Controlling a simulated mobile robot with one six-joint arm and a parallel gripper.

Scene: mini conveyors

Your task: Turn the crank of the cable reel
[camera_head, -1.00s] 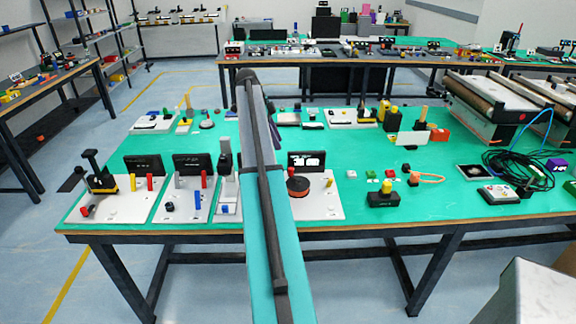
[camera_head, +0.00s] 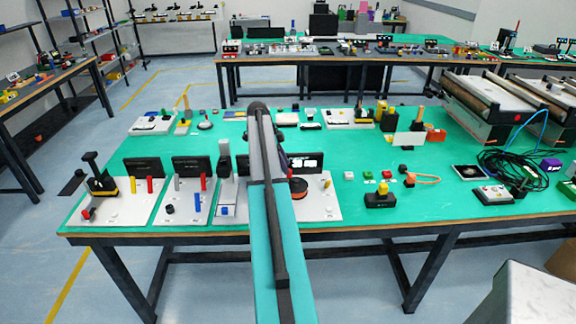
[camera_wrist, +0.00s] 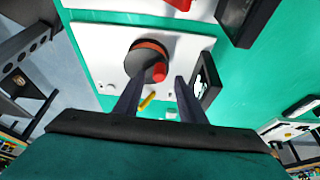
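The cable reel is a dark disc with an orange-red rim (camera_wrist: 146,57) on a white base plate (camera_wrist: 92,45) in the wrist view. A red knob (camera_wrist: 159,72), apparently its crank handle, sits on the reel's face. My gripper (camera_wrist: 158,82) is open, its two dark fingers apart and pointing at the reel, with the knob between the tips in the picture. I cannot tell how far the tips are from it. In the head view the orange-red reel (camera_head: 299,187) stands at the table's front, partly hidden by my arm, and my gripper is hidden.
A black-framed display (camera_wrist: 205,82) stands close beside the right finger in the wrist view. A small yellow piece (camera_wrist: 149,99) lies between the fingers. In the head view, more white plates with black panels (camera_head: 192,168) stand left of my arm on the green table (camera_head: 350,225).

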